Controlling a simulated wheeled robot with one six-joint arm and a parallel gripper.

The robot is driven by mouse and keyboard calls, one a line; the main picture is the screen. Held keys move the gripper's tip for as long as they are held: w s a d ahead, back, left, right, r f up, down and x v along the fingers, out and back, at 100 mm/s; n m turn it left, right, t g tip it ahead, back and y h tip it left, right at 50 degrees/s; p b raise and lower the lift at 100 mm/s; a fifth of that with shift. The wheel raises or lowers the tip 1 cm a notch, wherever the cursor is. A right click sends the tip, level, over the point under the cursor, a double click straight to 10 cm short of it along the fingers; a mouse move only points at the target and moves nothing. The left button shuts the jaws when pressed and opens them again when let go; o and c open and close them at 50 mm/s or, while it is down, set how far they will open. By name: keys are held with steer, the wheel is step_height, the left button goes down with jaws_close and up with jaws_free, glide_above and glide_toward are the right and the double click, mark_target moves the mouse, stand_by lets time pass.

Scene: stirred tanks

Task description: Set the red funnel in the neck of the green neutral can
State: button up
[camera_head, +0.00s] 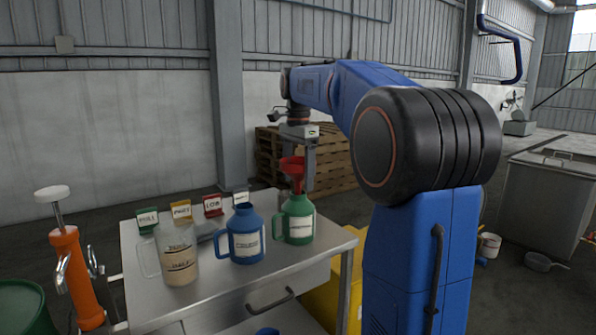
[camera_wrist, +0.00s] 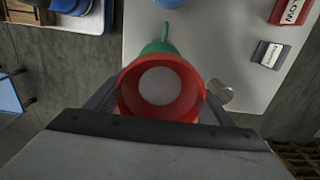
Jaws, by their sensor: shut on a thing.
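The red funnel (camera_head: 292,166) is held upright between the fingers of my gripper (camera_head: 299,163), directly over the green can (camera_head: 298,226). Its narrow spout reaches down to the can's neck; I cannot tell whether the tip is inside. In the wrist view the funnel's wide red mouth (camera_wrist: 128,92) lies between my gripper's two fingers (camera_wrist: 160,98), with a pale round patch in its middle. Part of the green can (camera_wrist: 157,47) and its handle show behind the funnel; the can's opening is hidden there. The can stands upright on the metal table (camera_head: 262,277), near its right end.
A blue can (camera_head: 245,238) stands left of the green can, and a clear jug (camera_head: 179,258) left of that. Small tags, green (camera_head: 147,219), yellow (camera_head: 181,210) and red (camera_head: 213,205), stand along the back. An orange pump (camera_head: 73,275) is beyond the left edge.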

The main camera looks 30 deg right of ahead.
steer(key=shift+f, duration=1.6)
steer(key=shift+f, duration=0.1)
steer(key=o, duration=1.1)
step_height(320, 180, up, 17)
steer(key=shift+r, duration=0.2)
